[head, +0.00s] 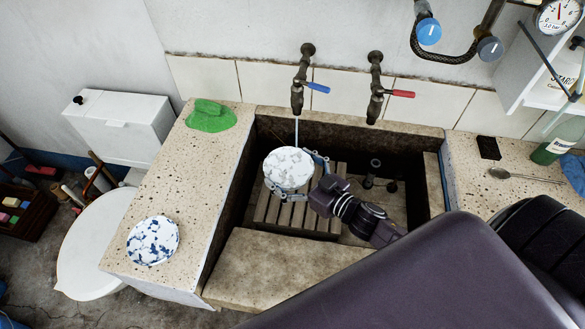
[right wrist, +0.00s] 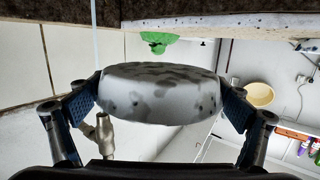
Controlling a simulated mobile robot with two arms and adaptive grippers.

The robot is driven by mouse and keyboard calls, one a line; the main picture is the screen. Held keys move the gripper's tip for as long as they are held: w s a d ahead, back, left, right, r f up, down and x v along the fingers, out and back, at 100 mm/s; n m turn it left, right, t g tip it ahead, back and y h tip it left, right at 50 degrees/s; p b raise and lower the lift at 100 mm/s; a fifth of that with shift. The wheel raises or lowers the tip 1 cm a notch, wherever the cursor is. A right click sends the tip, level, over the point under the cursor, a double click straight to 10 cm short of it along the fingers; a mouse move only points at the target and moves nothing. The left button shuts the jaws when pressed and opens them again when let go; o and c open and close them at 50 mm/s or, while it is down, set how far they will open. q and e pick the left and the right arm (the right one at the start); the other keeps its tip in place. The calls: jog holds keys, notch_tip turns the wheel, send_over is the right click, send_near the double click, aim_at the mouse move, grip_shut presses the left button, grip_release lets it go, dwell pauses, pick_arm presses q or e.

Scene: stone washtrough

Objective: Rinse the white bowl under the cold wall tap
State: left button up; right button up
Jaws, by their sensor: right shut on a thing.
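The white bowl (head: 287,167), marked with grey patches, is in my right gripper (head: 298,176), raised over the slatted rack in the trough. In the right wrist view the fingers of my gripper (right wrist: 165,103) close on both sides of the bowl (right wrist: 160,98). The cold wall tap (head: 298,95), with a blue lever, runs a thin water stream (head: 297,130). In the head view the stream ends at the bowl's back edge. In the right wrist view the stream (right wrist: 94,25) passes beside the bowl, so contact is unclear. My left gripper is out of view.
The stone trough (head: 290,268) has a wooden rack (head: 290,215) inside. A red-lever tap (head: 377,95) is to the right. A green cloth (head: 208,117) and blue-speckled dish (head: 153,241) lie on the left ledge. A spoon (head: 520,176) and green bottle (head: 560,140) are at right.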

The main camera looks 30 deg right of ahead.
aim_at(284, 154)
jog(key=w+d+b, duration=0.1)
jog(key=w+d+f, duration=0.1)
jog(key=w, duration=0.1)
jog(key=shift+d+b, duration=0.1)
jog(key=shift+b, duration=0.25)
jog(key=w+d+f+b, duration=0.1)
jog(key=w+d+b, duration=0.2)
jog(key=w+d, duration=0.2)
jog(key=shift+w+f+b, duration=0.25)
jog(key=shift+w+b, duration=0.1)
jog(key=shift+w, duration=0.75)
jog(key=shift+s+d, duration=0.1)
jog(key=shift+s+d, duration=0.25)
jog(key=shift+d, duration=0.15)
jog(key=shift+s+a+p, duration=0.7)
jog(key=shift+s+a, duration=0.05)
jog(key=shift+s, duration=0.35)
jog(key=shift+s+a+p, duration=0.65)
jog(key=shift+s+a, duration=0.1)
jog(key=shift+s, duration=0.4)
jog(key=shift+s+a+p, duration=0.7)
jog(key=shift+s+a, duration=0.05)
jog(key=shift+s, duration=0.35)
